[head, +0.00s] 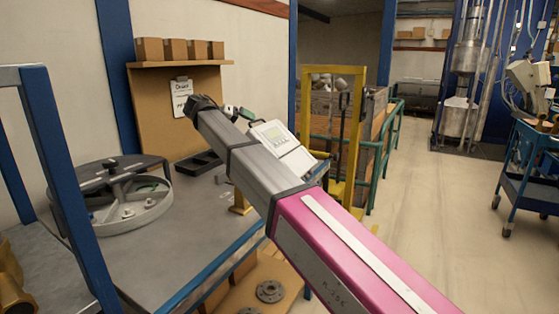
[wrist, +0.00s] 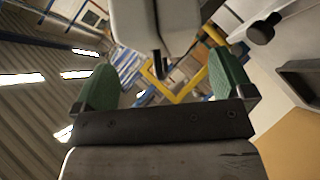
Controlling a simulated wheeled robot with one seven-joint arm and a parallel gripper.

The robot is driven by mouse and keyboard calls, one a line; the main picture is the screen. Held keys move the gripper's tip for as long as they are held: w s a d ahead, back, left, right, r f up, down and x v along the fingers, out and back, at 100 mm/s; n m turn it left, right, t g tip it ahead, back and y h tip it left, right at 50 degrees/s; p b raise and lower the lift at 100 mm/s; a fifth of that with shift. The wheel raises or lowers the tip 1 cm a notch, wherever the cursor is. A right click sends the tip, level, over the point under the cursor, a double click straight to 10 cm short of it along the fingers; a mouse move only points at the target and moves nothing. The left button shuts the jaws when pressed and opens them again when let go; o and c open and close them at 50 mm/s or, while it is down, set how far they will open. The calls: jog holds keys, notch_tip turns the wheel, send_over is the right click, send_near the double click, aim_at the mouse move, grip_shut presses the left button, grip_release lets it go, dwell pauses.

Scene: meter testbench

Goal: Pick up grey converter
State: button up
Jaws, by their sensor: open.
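The grey converter (head: 272,132) is a light grey housing with a small display, tilted in the head view. It stands behind my arm over the bench, and my arm hides its lower part. My gripper (head: 241,113) is just left of its top, partly hidden. In the wrist view, my gripper (wrist: 164,82) has two green fingertips spread wide apart. A pale grey body (wrist: 155,22), apparently the converter, shows at the top, above and between the fingers. I cannot tell whether they touch. Nothing is clamped.
A handwheel-like metal ring (head: 128,207) lies on the grey bench (head: 155,262) at left. A dark tray (head: 199,163) lies behind my arm. A blue post (head: 62,190) rises at the near left.

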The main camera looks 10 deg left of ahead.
aim_at(275, 137)
jog(key=shift+x, duration=2.7)
jog(key=shift+w+a+f, duration=0.1)
jog(key=shift+a, duration=0.05)
jog(key=shift+c, duration=0.3)
jog(key=c, duration=1.5)
grip_shut()
